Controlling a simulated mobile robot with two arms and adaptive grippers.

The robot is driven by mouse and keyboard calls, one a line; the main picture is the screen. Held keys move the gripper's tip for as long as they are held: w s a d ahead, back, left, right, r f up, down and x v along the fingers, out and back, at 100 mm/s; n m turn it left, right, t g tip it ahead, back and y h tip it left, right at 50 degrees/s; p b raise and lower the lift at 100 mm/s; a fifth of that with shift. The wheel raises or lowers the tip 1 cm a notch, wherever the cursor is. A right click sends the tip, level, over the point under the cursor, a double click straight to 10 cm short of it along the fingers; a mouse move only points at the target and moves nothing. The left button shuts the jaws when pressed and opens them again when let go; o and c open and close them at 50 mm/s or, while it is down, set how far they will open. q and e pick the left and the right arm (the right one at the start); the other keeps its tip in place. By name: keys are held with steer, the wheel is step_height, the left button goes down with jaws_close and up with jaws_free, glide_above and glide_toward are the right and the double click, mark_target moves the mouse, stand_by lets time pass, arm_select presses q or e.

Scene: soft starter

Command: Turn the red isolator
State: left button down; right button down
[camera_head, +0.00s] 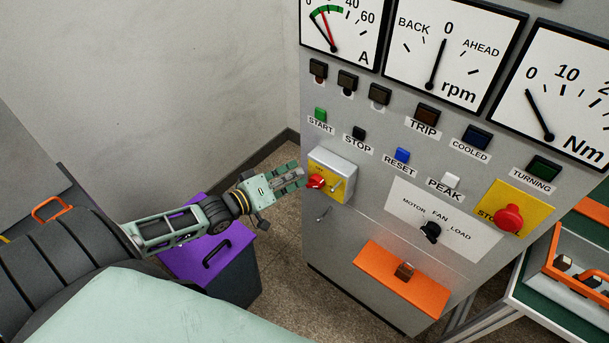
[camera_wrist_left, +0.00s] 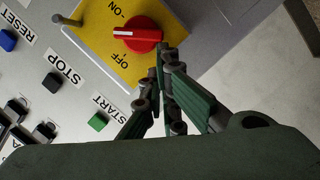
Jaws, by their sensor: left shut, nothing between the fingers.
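The red isolator (camera_head: 316,181) is a round red knob on a yellow plate, on the front of a grey box (camera_head: 343,168) on the panel. My right gripper is not in view.
The panel carries START (camera_head: 320,114), STOP and RESET buttons above the isolator box. A red emergency stop (camera_head: 508,219) and a black selector (camera_head: 430,232) are to the right. An orange shelf (camera_head: 388,285) juts out below. A purple-lidded bin (camera_head: 221,262) stands beneath my left arm.

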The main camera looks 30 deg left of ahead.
arm_select(q)
steer(key=shift+a+f+n+t+h+b, duration=0.15)
steer(key=shift+f+n+b, duration=0.3)
steer(key=shift+n+b, duration=0.3)
steer(key=shift+f+n+t+h+b, duration=0.2)
steer(key=shift+f+n+b, duration=0.2)
steer(key=shift+n+b, duration=0.4)
steer(key=shift+a+f+n+t+h+b, duration=0.15)
steer(key=shift+f+n+b, duration=0.3)
steer(key=shift+n+b, duration=0.3)
steer(key=shift+d+f+n+b, duration=0.15)
steer(key=shift+f+n+b, duration=0.1)
steer(key=shift+n+b, duration=0.25)
steer(key=shift+d+f+b, duration=0.1)
steer(key=shift+f+b, duration=0.2)
steer(key=shift+b, duration=0.05)
stand_by(0.9)
